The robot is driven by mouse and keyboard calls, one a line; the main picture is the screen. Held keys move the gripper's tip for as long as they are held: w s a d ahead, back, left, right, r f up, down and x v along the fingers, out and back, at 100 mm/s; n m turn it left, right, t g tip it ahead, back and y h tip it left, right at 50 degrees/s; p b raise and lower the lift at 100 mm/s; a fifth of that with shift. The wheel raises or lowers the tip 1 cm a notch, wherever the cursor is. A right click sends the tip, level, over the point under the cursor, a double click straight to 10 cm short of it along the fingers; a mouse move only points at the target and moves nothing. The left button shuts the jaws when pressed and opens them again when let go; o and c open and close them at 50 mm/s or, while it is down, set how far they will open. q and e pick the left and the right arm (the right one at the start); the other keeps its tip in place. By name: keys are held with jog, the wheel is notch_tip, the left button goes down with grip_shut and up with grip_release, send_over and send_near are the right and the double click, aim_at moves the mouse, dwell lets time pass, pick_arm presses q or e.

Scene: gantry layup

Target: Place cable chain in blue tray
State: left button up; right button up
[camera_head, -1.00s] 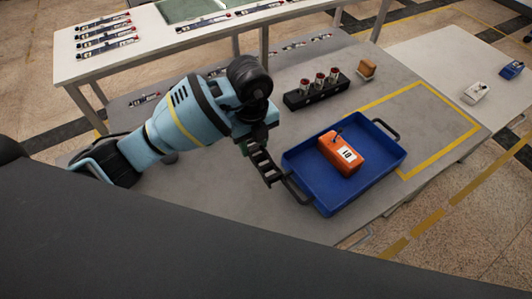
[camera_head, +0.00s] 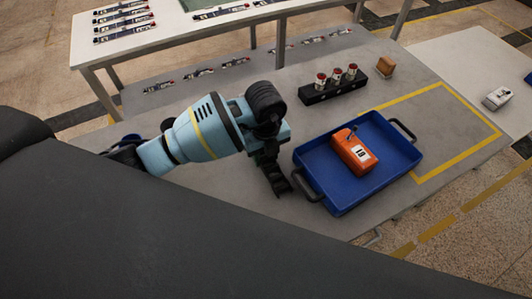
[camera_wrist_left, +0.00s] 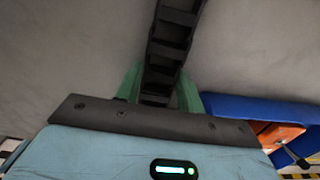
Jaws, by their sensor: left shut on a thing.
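The black cable chain (camera_head: 275,179) is held by my left gripper (camera_head: 265,155) just left of the blue tray (camera_head: 331,190). It hangs down from the fingers, its lower end near the tray's left handle. I cannot tell whether it touches the table. In the left wrist view the chain (camera_wrist_left: 172,42) runs upward from between the green fingertips (camera_wrist_left: 158,92), which are closed on it. The tray (camera_wrist_left: 250,109) shows at the right there. An orange box (camera_head: 354,152) with a white label lies in the tray. My right gripper is not in view.
A black block with several red-topped cylinders (camera_head: 334,84) stands behind the tray, with a brown block (camera_head: 385,67) to its right. A yellow outline (camera_head: 465,156) marks the grey table right of the tray. Bare tray floor shows around the orange box.

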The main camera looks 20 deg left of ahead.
aim_at(266, 157)
pick_arm(q)
jog(key=shift+f, duration=0.15)
jog(key=o, duration=1)
jog(key=shift+o, duration=0.2)
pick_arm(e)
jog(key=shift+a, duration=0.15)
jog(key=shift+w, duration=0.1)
pick_arm(q)
notch_tip(266, 157, up, 11)
jog(key=p, duration=0.1)
jog(key=shift+o, duration=0.4)
jog(key=shift+r, duration=0.65)
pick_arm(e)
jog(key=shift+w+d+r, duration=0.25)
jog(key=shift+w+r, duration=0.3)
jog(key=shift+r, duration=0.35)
